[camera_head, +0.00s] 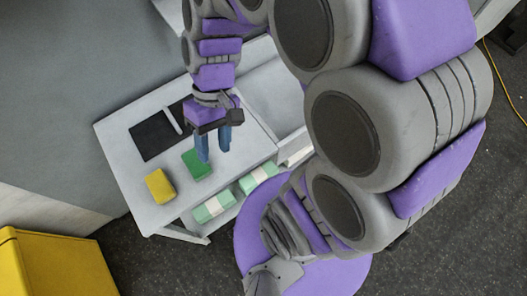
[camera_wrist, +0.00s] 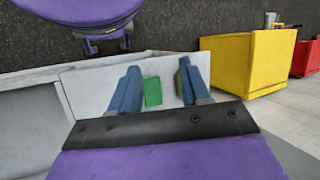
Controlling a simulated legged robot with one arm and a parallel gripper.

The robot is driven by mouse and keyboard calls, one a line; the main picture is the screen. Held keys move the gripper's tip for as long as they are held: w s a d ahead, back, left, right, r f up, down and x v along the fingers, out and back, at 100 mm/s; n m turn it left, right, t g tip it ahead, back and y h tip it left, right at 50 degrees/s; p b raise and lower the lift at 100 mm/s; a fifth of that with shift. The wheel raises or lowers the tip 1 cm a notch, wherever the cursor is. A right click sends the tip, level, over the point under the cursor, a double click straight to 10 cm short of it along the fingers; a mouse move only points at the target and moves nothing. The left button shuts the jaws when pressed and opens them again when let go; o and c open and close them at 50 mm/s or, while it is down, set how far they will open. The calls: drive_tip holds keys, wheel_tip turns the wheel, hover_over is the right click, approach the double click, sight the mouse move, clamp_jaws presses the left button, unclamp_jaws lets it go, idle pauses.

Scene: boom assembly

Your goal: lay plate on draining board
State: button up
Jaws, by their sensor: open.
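No round plate is recognisable in either view. A flat black board (camera_head: 152,140) with a pale bar (camera_head: 172,121) on it lies on the white table (camera_head: 125,178); I cannot tell whether it is the draining board. A green block (camera_head: 197,165) lies on the table near its front edge, and a yellow block (camera_head: 159,186) lies to its left. My gripper (camera_head: 214,154) is open and points down over the table by the green block. In the wrist view the green block (camera_wrist: 153,92) shows between the blue fingers (camera_wrist: 158,70), with nothing gripped. The yellow block is mostly hidden there by the right finger.
Several green-and-white packs (camera_head: 214,206) sit on a lower level at the table's front. A large yellow bin (camera_head: 58,264) stands at lower left; a red bin (camera_wrist: 305,58) also shows in the wrist view. A yellow cable (camera_head: 503,85) lies on the floor at right.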

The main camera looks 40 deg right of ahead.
drive_tip(key=s+d+r+m+t+h, duration=0.1)
drive_tip(key=s+d+t+h, duration=0.1)
drive_tip(key=s+d+h, duration=0.2)
drive_tip(key=s+d, duration=0.2)
drive_tip(key=s, duration=0.2)
drive_tip(key=shift+s+d+m, duration=0.3)
drive_tip(key=shift+s+d, duration=0.05)
drive_tip(key=shift+s, duration=0.05)
